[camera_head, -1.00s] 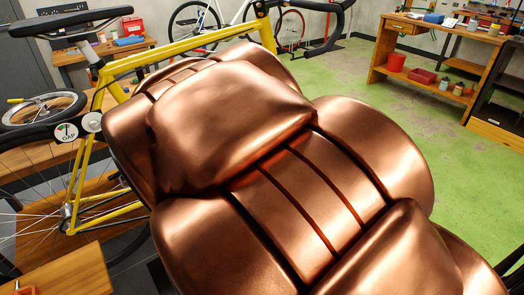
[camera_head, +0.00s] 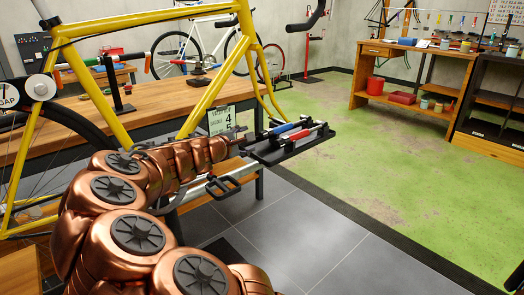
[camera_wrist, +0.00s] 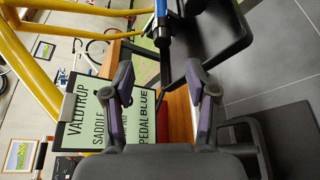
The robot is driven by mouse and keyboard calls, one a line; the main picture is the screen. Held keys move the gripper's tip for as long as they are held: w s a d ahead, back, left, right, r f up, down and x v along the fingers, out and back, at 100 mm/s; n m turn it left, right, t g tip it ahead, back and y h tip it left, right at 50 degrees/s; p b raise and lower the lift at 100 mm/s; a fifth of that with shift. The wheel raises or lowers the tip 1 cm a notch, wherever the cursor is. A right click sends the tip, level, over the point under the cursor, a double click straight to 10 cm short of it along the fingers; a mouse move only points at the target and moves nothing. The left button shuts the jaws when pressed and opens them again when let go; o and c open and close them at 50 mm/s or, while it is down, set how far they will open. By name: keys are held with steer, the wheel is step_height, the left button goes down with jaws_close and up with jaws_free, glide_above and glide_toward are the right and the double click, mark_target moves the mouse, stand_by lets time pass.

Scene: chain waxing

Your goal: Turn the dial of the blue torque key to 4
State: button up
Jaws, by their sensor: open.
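The blue torque key (camera_head: 285,127) lies on a black tray (camera_head: 287,152) at the right end of the workbench in the head view. Its blue end also shows at the top of the wrist view (camera_wrist: 161,9), with a dark part below it. My gripper (camera_wrist: 160,73) is open and empty in the wrist view, its two fingers apart. The key is beyond the fingertips and roughly in line with the gap between them. The key's dial reading cannot be made out. In the head view my copper arm reaches toward the tray and mostly hides the gripper.
A red-handled tool (camera_head: 299,136) lies beside the blue key. Right floor is open.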

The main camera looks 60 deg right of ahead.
mark_target(261, 136)
steer(key=shift+n, duration=0.4)
steer(key=shift+w+f+b+x, duration=0.2)
steer(key=shift+b+x, duration=0.25)
steer(key=shift+x, duration=1.7)
steer(key=shift+w+f+b+x, duration=0.15)
steer(key=shift+b+x, duration=0.35)
steer(key=shift+x, duration=1.7)
steer(key=shift+w+f+b+x, duration=0.2)
steer(key=shift+b+x, duration=0.25)
steer(key=shift+x, duration=1.7)
steer(key=shift+a, duration=0.15)
jaws_close()
